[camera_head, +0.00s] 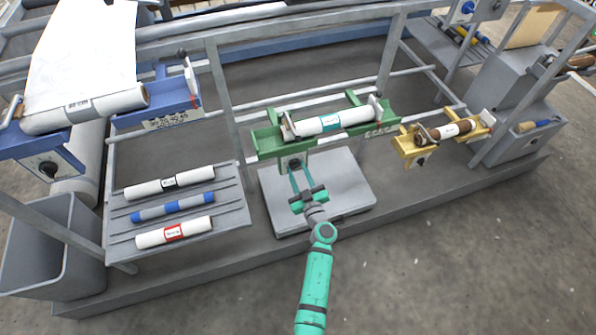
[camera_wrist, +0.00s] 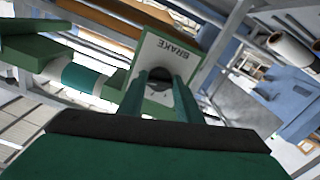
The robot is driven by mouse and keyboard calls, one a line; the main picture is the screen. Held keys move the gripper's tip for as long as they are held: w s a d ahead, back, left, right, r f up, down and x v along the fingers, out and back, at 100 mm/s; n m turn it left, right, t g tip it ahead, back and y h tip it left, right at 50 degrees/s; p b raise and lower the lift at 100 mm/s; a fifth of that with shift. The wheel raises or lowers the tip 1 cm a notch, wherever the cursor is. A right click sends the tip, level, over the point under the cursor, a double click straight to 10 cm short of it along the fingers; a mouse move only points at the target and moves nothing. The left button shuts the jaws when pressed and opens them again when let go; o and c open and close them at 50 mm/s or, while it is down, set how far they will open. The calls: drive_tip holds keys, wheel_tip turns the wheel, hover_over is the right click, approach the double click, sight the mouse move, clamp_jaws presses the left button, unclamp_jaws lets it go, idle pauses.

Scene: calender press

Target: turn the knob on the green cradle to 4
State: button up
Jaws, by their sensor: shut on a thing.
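The green cradle (camera_head: 262,142) hangs on the rail in the middle of the head view and carries a white roll with a teal band (camera_head: 335,121). Its knob (camera_head: 295,163) is dark and sits on a pale plate on the cradle's front. In the wrist view the plate (camera_wrist: 163,50) reads BRAKE and appears tilted, with the dark knob (camera_wrist: 160,73) between my fingers. My gripper (camera_head: 294,172) reaches up from below and is shut on the knob. The dial numbers and the pointer are too small or hidden to read.
A yellow cradle (camera_head: 403,146) with a brown roll is to the right. A blue cradle (camera_head: 128,119) is to the left. A grey slatted rack (camera_head: 231,213) with several rolls stands lower left, beside a grey bin (camera_head: 82,262). A grey platform (camera_head: 348,190) lies below the green cradle.

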drive_tip(key=shift+f+m, duration=0.1)
drive_tip(key=shift+m, duration=0.6)
drive_tip(key=o, duration=1)
drive_tip(key=shift+o, duration=0.2)
drive_tip(key=shift+s, duration=0.15)
drive_tip(key=v, duration=1)
drive_tip(key=shift+s, duration=0.3)
drive_tip(key=shift+d, duration=0.1)
drive_tip(key=s+a+r+m+h, duration=0.1)
drive_tip(key=s+r, duration=0.3)
drive_tip(key=s, duration=0.8)
drive_tip(key=s+a+r+m+g+h, duration=0.1)
drive_tip(key=s+r, duration=0.4)
drive_tip(key=s, duration=0.7)
drive_tip(key=s+a+r+m+h, duration=0.1)
drive_tip(key=s+r+m+h, duration=0.2)
drive_tip(key=s, duration=1)
wheel_tip(320, 180, up, 2)
drive_tip(key=shift+a+r+g+h, duration=0.1)
drive_tip(key=shift+a+g+h, duration=0.2)
drive_tip(key=shift+a+g, duration=0.1)
